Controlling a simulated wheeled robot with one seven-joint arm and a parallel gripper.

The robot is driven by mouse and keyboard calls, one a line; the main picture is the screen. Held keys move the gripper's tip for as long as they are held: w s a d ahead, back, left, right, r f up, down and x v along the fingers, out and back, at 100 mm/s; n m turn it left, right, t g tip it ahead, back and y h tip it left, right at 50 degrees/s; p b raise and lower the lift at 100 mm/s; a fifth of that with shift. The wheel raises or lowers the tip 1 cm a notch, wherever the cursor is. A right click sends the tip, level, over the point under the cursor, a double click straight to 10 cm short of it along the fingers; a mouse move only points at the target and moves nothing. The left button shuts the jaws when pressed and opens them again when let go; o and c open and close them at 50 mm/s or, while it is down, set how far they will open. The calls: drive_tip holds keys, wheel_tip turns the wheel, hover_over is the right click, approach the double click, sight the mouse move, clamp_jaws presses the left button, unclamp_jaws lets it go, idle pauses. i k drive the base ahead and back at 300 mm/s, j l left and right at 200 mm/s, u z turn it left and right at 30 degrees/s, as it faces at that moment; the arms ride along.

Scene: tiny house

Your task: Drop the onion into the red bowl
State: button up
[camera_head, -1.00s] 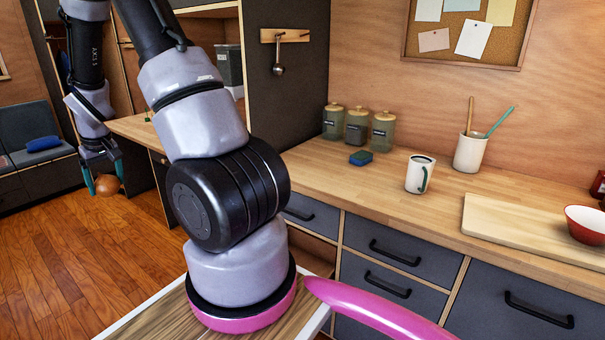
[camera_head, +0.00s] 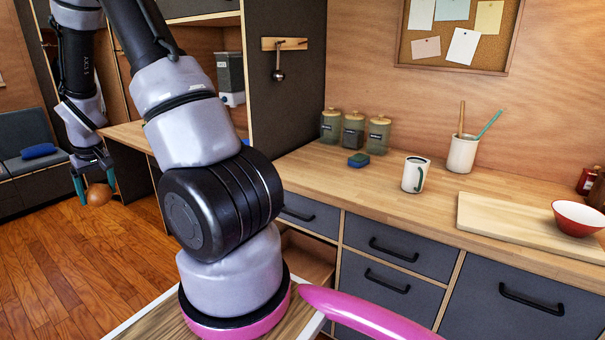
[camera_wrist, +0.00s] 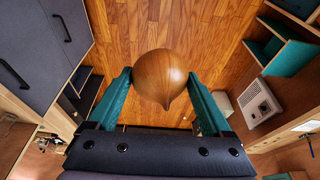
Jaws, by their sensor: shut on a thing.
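The onion (camera_head: 98,194) is round and brown. My gripper (camera_head: 95,186) is shut on it at the far left of the head view, held above the wooden floor. In the wrist view the onion (camera_wrist: 160,77) sits between the tips of my gripper's green fingers (camera_wrist: 160,85), its pointed end toward the palm. The red bowl (camera_head: 579,217), with a white inside, is at the far right of the head view on the counter, at the cutting board. My gripper is far to the left of the bowl. The bowl is not in the wrist view.
The cutting board (camera_head: 500,222) lies on the counter (camera_head: 390,205). A white mug (camera_head: 414,175), a utensil pot (camera_head: 462,153), a blue sponge (camera_head: 358,160) and jars (camera_head: 353,130) stand there too. A drawer (camera_head: 308,258) below is partly open. Small bottles (camera_head: 590,180) stand behind the bowl.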

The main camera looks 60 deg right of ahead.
sight(573, 233)
drive_tip(key=z, duration=0.45)
drive_tip(key=j+z, duration=0.1)
drive_tip(key=z, duration=0.8)
drive_tip(key=j+z, duration=0.1)
drive_tip(key=z, duration=0.35)
drive_tip(key=j+z, duration=0.1)
drive_tip(key=z, duration=0.85)
drive_tip(key=j+z, duration=0.1)
drive_tip(key=z, duration=0.8)
drive_tip(key=i+z, duration=0.25)
drive_tip(key=i, duration=0.15)
drive_tip(key=k, duration=0.45)
